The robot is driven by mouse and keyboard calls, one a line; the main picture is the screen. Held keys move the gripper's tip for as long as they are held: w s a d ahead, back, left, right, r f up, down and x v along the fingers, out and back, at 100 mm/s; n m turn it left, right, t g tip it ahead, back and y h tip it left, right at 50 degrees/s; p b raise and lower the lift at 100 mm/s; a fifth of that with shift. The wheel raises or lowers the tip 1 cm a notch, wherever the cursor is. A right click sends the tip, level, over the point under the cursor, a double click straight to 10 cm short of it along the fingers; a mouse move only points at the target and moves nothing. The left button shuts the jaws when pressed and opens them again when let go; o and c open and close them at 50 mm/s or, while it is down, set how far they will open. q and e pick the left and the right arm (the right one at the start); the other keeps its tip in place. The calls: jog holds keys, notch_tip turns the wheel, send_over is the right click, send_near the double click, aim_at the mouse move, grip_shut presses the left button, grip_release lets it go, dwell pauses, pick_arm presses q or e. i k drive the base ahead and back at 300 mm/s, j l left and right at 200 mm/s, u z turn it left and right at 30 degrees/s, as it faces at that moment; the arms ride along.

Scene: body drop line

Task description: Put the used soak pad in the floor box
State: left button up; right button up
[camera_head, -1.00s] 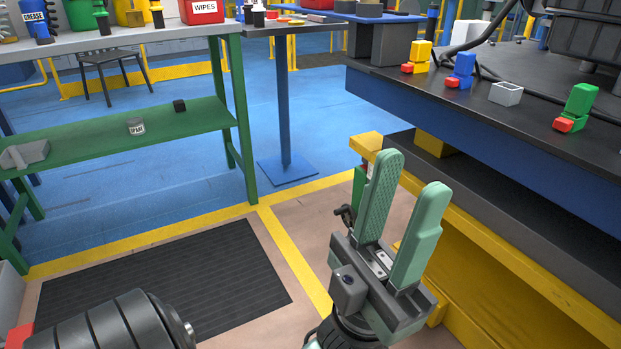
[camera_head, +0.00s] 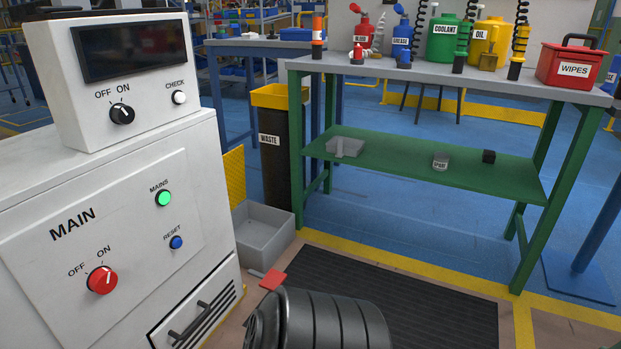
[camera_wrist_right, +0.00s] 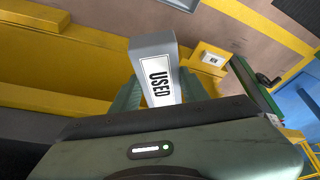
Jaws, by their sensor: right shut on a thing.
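The used soak pad (camera_wrist_right: 153,52) is a grey block with a white label reading USED in the right wrist view. My right gripper (camera_wrist_right: 158,88) is shut on it, with green fingers on either side, and the pad sticks out past them. A grey open floor box (camera_head: 264,232) stands on the floor in the head view, between the white cabinet and the green bench. The visible part of its inside looks empty. Neither gripper shows in the head view, and my left gripper is not in view.
The white main cabinet (camera_head: 130,200) fills the left. A waste bin (camera_head: 272,165) stands behind the box, and the green bench (camera_head: 400,170) is to its right. A red piece (camera_head: 272,279) lies in front of the box. A black mat (camera_head: 410,300) covers the floor.

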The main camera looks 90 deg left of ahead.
aim_at(254, 241)
jog(key=i+j+u, duration=0.15)
jog(key=j+u, duration=0.3)
jog(key=u, duration=0.25)
jog(key=i+j+u, duration=0.25)
jog(key=j+u, duration=0.15)
jog(key=u, duration=0.25)
jog(key=i+j+u, duration=0.2)
jog(key=i+u, duration=0.15)
jog(key=u, duration=0.35)
jog(key=i+u, duration=0.35)
jog(key=u, duration=0.3)
jog(key=i+l+u, duration=0.1)
jog(key=i+u, duration=0.25)
jog(key=u, duration=0.35)
jog(key=i+l+u, duration=0.25)
jog(key=u, duration=0.45)
jog(key=i+l+u, duration=0.15)
jog(key=l+u, duration=0.5)
jog(key=i+l+u, duration=0.1)
jog(key=l+u, duration=0.3)
jog(key=u, duration=0.3)
